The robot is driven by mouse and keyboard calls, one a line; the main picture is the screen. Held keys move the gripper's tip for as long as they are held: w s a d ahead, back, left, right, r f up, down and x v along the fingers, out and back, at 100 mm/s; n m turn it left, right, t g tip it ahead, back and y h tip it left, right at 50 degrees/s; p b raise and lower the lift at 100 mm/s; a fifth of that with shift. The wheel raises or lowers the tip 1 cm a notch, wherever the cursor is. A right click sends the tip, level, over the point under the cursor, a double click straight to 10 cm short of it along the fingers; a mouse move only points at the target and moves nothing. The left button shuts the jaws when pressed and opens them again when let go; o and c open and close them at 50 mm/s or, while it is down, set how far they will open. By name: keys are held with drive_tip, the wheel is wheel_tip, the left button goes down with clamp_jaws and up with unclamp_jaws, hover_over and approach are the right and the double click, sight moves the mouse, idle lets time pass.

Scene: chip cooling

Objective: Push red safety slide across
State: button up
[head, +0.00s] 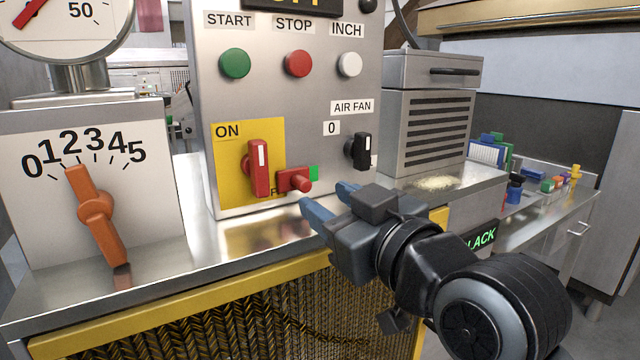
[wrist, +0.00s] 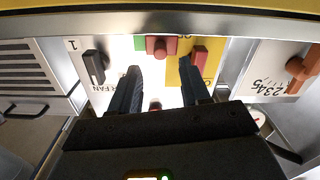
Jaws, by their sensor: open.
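The red safety slide (head: 294,180) is a small red block with a round knob, low on the control panel at the lower right corner of a yellow plate (head: 232,185). A green patch (head: 314,172) shows at its right. In the wrist view, which is upside down, the slide (wrist: 161,46) lies beyond the gap between the fingertips. My gripper (head: 328,198) is open and empty, in front of the panel, to the right of and slightly below the slide in the head view. No contact shows.
A red rotary switch (head: 259,168) stands just left of the slide. A black air-fan knob (head: 358,151) is to its right, above my gripper. An orange dial handle (head: 96,214) is at far left. The metal ledge (head: 225,238) below the panel is bare.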

sight(306, 187)
drive_tip(key=shift+p+x, duration=0.4)
drive_tip(key=shift+x, duration=2.7)
drive_tip(key=shift+a, duration=0.1)
clamp_jaws()
